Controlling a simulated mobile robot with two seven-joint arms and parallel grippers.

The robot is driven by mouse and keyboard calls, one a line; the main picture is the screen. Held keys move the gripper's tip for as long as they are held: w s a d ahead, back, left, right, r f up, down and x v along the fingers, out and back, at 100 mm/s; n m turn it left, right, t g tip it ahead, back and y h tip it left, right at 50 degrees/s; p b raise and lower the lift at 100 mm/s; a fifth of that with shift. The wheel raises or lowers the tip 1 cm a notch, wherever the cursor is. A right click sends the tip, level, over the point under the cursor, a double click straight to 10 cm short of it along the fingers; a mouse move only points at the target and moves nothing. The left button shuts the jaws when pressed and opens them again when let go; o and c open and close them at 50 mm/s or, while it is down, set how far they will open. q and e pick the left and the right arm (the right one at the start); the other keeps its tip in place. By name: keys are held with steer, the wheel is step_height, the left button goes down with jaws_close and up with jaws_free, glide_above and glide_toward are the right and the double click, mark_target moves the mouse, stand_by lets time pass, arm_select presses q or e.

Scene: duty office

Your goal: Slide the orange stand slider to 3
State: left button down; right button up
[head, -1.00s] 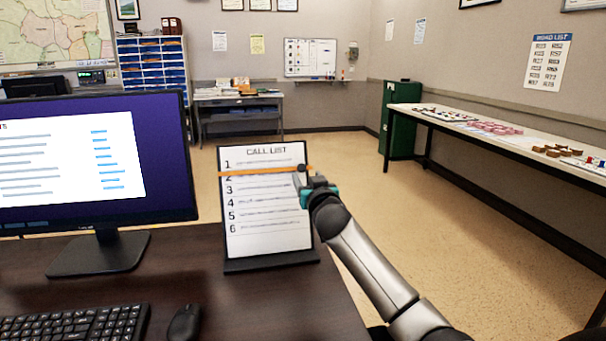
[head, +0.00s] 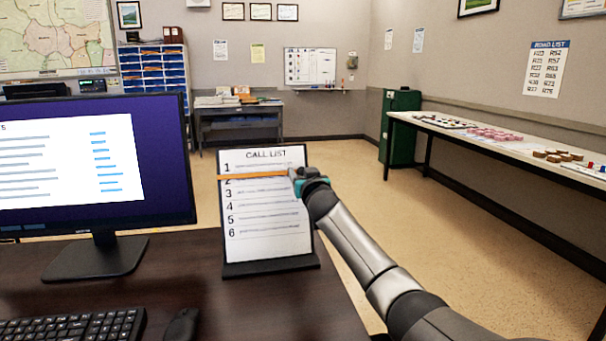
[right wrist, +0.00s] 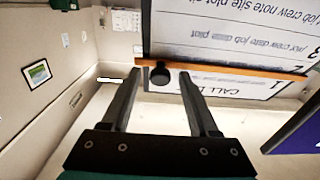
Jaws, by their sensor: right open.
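The call list stand (head: 265,220) is upright on the dark desk, with rows 1 to 6. Its orange slider (head: 250,176) lies across the board between rows 1 and 2, partly covering the 2. My right gripper (head: 296,179) is at the slider's right end and hides its knob in the head view. In the right wrist view the orange bar (right wrist: 235,71) and its dark round knob (right wrist: 160,73) show. The open fingers (right wrist: 157,82) are on either side of the knob, with gaps visible. My left gripper is out of view.
A monitor (head: 90,160) stands close to the left of the stand. A keyboard (head: 75,325) and mouse (head: 182,325) lie in front on the desk (head: 260,305). A long white table (head: 500,142) runs along the right wall, well away.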

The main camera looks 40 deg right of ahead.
steer(key=shift+c, duration=0.3)
jaws_close()
stand_by(1.1)
